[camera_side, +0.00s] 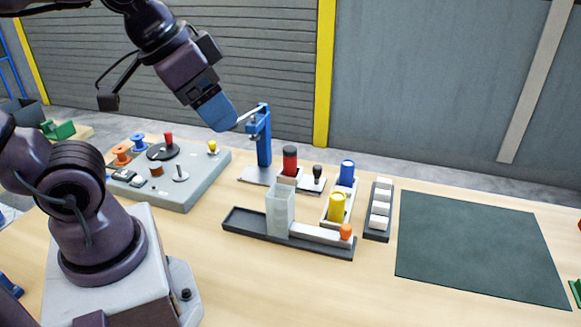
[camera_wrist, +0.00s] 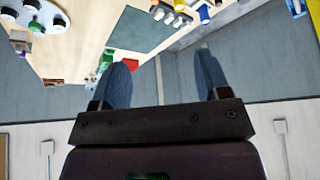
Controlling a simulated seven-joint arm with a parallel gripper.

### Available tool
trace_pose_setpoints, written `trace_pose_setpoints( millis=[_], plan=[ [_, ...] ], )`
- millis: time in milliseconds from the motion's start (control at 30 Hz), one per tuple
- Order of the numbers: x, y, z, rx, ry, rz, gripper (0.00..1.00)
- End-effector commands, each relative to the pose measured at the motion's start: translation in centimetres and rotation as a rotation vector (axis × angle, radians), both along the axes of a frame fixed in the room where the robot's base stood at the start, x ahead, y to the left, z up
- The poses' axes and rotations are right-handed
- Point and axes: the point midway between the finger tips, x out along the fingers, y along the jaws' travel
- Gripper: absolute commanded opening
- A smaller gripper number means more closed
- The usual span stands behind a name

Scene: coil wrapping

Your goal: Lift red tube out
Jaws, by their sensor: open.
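A dark tray (camera_side: 240,220) carries a clear box (camera_side: 280,212). A grey panel (camera_side: 195,185) lies left. The dark green mat (camera_side: 475,245) is bare.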

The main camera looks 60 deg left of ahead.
Motion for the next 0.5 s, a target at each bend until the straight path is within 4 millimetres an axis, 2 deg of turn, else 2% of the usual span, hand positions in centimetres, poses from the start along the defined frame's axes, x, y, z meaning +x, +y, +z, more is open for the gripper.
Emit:
trace_pose_setpoints(
  millis=[100, 267, 367, 500],
  plan=[
    [0.1, -0.2, -0.4, 0.0, 0.019, -0.013, 0.69],
    [1.3, -0.3, -2.7, -0.023, 0.15, -0.019, 0.69],
    [3.1, 0.3, -4.4, -0.042, 0.249, 0.004, 0.69],
    [6.2, 1.7, -7.1, -0.062, 0.354, 0.122, 0.69]
  ],
)
